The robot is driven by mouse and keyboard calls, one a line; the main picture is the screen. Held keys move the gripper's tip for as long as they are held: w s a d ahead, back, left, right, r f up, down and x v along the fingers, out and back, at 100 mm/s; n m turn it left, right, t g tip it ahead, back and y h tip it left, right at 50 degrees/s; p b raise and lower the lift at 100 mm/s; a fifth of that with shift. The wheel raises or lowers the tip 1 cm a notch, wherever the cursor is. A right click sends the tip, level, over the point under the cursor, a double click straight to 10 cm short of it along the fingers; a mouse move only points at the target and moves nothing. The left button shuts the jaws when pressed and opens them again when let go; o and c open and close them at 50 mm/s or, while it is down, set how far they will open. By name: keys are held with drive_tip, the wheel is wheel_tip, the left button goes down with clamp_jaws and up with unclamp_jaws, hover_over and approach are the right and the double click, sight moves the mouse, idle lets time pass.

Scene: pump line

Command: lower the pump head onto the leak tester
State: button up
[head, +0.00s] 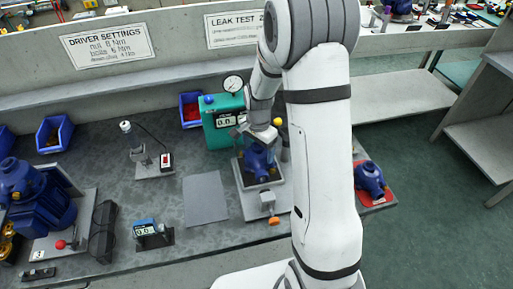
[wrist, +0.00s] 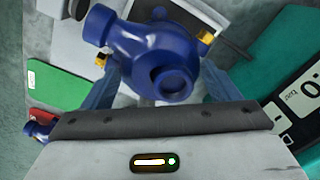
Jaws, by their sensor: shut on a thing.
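The blue pump head (head: 258,164) is in my gripper (head: 257,140), over the grey plate of the leak tester. It also shows large in the wrist view (wrist: 140,45), between my two fingers, with its round opening facing the camera. The leak tester is a teal box (head: 214,138) with a display and a round dial (head: 233,83) on top.
A second blue pump head (head: 369,177) sits on a red mat (head: 382,197) right of my arm. A grey mat (head: 205,198) lies clear to the left.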

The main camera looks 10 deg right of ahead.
drive_tip(key=shift+f+b, duration=1.2)
drive_tip(key=shift+f, duration=0.4)
drive_tip(key=o, duration=1)
drive_tip(key=shift+o, duration=0.2)
drive_tip(key=shift+r, duration=0.1)
drive_tip(key=shift+r+p, duration=2.95)
drive_tip(key=shift+r, duration=1.45)
